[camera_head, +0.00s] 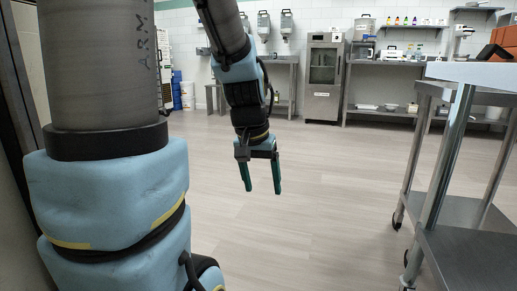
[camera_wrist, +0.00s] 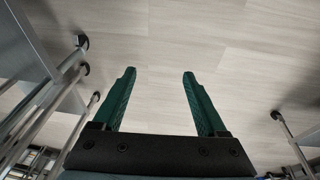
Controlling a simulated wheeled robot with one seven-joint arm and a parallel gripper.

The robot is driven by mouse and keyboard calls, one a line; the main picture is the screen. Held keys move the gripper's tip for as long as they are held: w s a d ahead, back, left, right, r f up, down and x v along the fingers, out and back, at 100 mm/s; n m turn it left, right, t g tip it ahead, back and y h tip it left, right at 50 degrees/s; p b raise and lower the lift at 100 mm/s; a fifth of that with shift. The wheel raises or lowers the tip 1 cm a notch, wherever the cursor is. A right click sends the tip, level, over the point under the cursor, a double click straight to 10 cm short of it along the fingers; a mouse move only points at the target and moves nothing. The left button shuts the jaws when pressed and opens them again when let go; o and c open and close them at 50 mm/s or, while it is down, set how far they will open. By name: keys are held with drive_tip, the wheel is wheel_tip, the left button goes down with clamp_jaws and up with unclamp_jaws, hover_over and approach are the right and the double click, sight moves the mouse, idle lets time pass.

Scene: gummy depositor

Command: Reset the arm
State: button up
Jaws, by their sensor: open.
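My gripper (camera_head: 262,190) hangs in the air in front of me in the head view, pointing down over the bare floor. Its two green fingers are apart, with nothing between them. In the wrist view my gripper (camera_wrist: 159,78) also shows open and empty, with only floor behind the fingers. My arm comes down from the top of the head view, bent at the blue joints, and part of it fills the left side. The upper arm beyond the top edge is out of view.
A wheeled metal table (camera_head: 470,240) with a lower shelf stands close at the right. At the back are a steel cabinet (camera_head: 323,80), a long bench with bottles (camera_head: 398,62), and a smaller steel table (camera_head: 283,60). The floor (camera_head: 330,190) between is clear.

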drive_tip(key=s+a+f+n+y+p, duration=0.1)
drive_tip(key=s+a+f+n, duration=0.2)
drive_tip(key=a, duration=0.4)
wheel_tip(320, 180, up, 36)
drive_tip(key=p, duration=3.8)
drive_tip(key=shift+s+a+r+m+g, duration=0.2)
drive_tip(key=shift+s+a+m+g, duration=0.05)
drive_tip(key=shift+s+m+g, duration=0.05)
